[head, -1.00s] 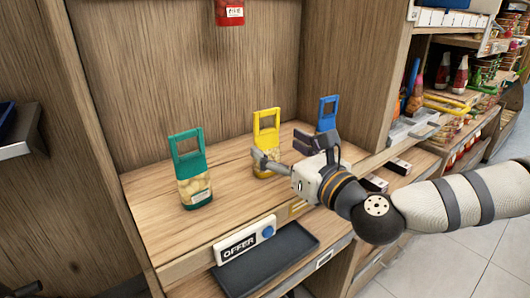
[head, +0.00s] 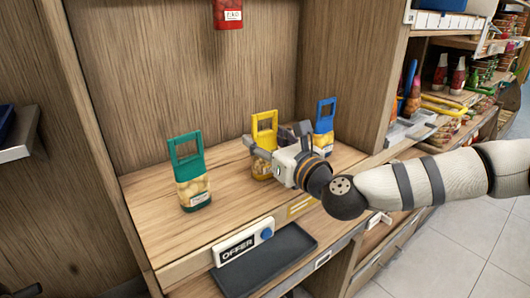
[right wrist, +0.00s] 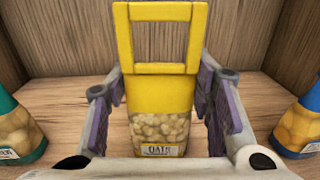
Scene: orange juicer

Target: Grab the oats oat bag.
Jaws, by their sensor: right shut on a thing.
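The oats oat bag (head: 264,136) is the yellow one with a yellow loop handle, standing upright on the wooden shelf between a green and a blue bag. In the right wrist view, the bag (right wrist: 160,95) is upright in the middle, with a label reading like "OATS". My right gripper (head: 275,147) is at the bag, a finger on either side of its body, shut on it. The right gripper (right wrist: 160,105) also shows in the wrist view, below the handle. The bag's lower part is partly hidden by the gripper in the head view.
A green bag (head: 191,180) stands to the left and a blue bag (head: 325,124) close by on the right. A dark tray (head: 266,262) and an OFFER sign (head: 239,245) are at the shelf's front. A red package (head: 228,14) hangs above. The shelf between green and yellow is clear.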

